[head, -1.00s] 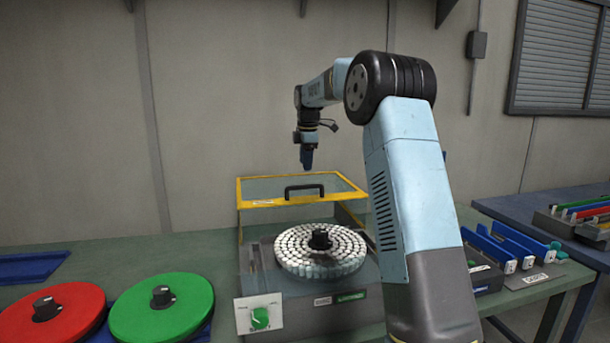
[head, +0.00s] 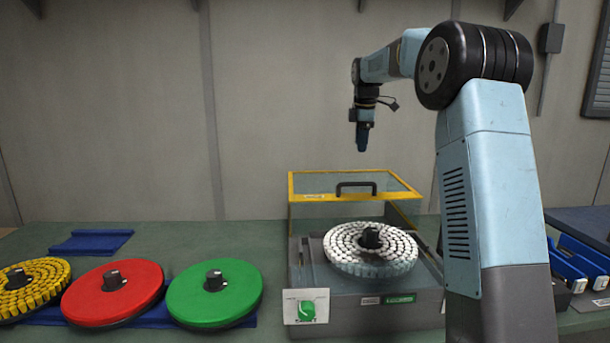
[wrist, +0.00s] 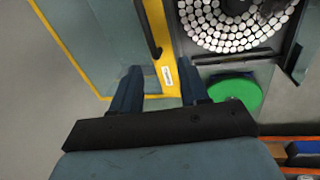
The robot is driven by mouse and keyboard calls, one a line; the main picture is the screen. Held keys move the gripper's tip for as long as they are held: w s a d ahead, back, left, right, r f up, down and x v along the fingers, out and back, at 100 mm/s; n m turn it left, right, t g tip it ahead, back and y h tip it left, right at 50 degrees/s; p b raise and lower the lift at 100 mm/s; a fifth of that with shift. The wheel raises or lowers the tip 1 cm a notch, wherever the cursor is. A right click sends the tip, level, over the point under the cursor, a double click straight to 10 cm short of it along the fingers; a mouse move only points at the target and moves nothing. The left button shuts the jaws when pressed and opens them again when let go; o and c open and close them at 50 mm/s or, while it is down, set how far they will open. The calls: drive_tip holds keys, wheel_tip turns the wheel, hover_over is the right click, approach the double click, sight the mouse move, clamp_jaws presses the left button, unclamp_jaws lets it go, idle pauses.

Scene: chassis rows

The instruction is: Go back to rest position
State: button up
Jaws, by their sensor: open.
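My gripper (head: 362,140) hangs pointing down in the air above the yellow-framed clear lid (head: 300,197), apart from it. In the wrist view its two dark blue fingers (wrist: 160,90) are spread with nothing held between them. The lid stands raised at the back of the grey machine (head: 352,303) and has a black handle (head: 356,185). A round carousel of white-topped vials (head: 350,262) sits in the machine, with a black knob at its centre. It also shows at the top of the wrist view (wrist: 232,42).
A green disc (head: 190,295), a red disc (head: 135,298) and a yellow carousel (head: 40,272) stand at left on the green bench (head: 240,236). A blue tray (head: 92,242) lies behind them. Blue racks (head: 578,262) are at right. The air around my gripper is clear.

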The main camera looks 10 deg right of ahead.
drive_tip(key=s+a+r+m+t, duration=0.15)
drive_tip(key=s+m, duration=0.25)
drive_tip(key=s, duration=0.9)
drive_tip(key=s+a+r+m, duration=0.2)
drive_tip(key=s+m, duration=0.3)
drive_tip(key=s, duration=0.9)
drive_tip(key=s+f+m+t, duration=0.1)
drive_tip(key=s+f+m, duration=0.2)
drive_tip(key=s+f, duration=0.3)
drive_tip(key=s+f+m, duration=0.4)
drive_tip(key=s+f, duration=0.2)
drive_tip(key=s, duration=0.9)
drive_tip(key=shift+s+a+m+t, duration=0.15)
drive_tip(key=shift+a+m+t, duration=0.15)
drive_tip(key=shift+t, duration=0.05)
